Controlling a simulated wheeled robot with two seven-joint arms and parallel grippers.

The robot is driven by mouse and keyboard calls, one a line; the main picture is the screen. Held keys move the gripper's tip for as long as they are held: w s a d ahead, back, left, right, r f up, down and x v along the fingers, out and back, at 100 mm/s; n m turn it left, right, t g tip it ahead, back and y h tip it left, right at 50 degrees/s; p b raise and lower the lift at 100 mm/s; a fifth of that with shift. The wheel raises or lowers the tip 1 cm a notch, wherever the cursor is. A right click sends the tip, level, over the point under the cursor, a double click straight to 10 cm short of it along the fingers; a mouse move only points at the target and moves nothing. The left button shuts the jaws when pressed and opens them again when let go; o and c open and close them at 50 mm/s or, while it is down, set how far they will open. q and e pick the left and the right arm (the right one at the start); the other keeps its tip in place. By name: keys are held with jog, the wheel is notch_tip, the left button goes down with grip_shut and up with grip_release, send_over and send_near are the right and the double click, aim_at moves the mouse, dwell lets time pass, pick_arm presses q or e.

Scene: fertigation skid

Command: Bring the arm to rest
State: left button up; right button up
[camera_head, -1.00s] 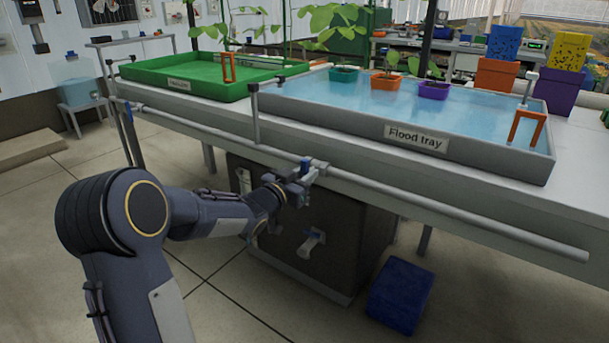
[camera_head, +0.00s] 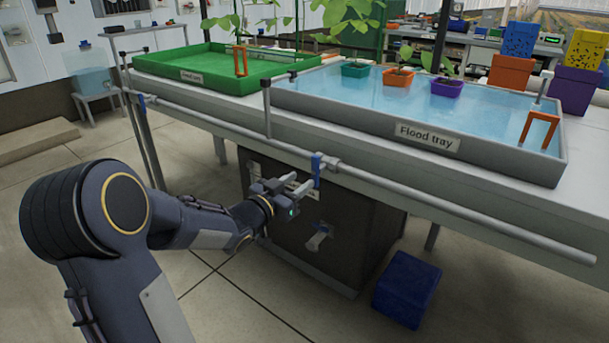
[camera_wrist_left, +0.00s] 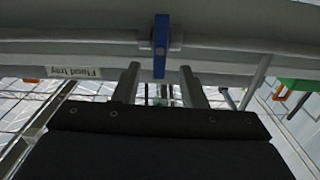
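My left gripper (camera_head: 300,187) is in front of the flood tray's bench, just below and left of a blue valve handle (camera_head: 317,168). Its two fingers are apart with nothing seen between them. In the left wrist view the fingers (camera_wrist_left: 159,86) also stand apart, and the blue handle (camera_wrist_left: 160,45) shows beyond their tips, with a visible gap. The handle hangs crosswise to the grey pipe (camera_head: 440,214). My left arm reaches in from the lower left, bent at the elbow. My right gripper is not in view.
The flood tray (camera_head: 345,110) with several potted plants and the green tray (camera_head: 185,76) stand on the bench. A dark cabinet (camera_head: 350,240) is under it, close to my gripper. A blue box (camera_head: 406,289) is on the floor.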

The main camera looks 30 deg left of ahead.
pick_arm(q)
jog(key=shift+s, duration=0.15)
dwell(0.4)
jog(key=s+d+f+n+g+h, duration=0.15)
jog(key=s+d+g, duration=0.35)
jog(key=s, duration=0.5)
jog(key=s+d+f+n+g, duration=0.1)
jog(key=s+d+f+g, duration=0.2)
jog(key=s+d, duration=0.5)
jog(key=s+d+f+n+g+h, duration=0.1)
jog(key=s+d+f+g, duration=0.25)
jog(key=s, duration=0.75)
notch_tip(320, 180, up, 37)
jog(key=d+p, duration=0.1)
jog(key=p, duration=3.5)
jog(key=shift+f+m+g, duration=0.2)
jog(key=shift+m+g, duration=0.15)
jog(key=shift+g, duration=0.1)
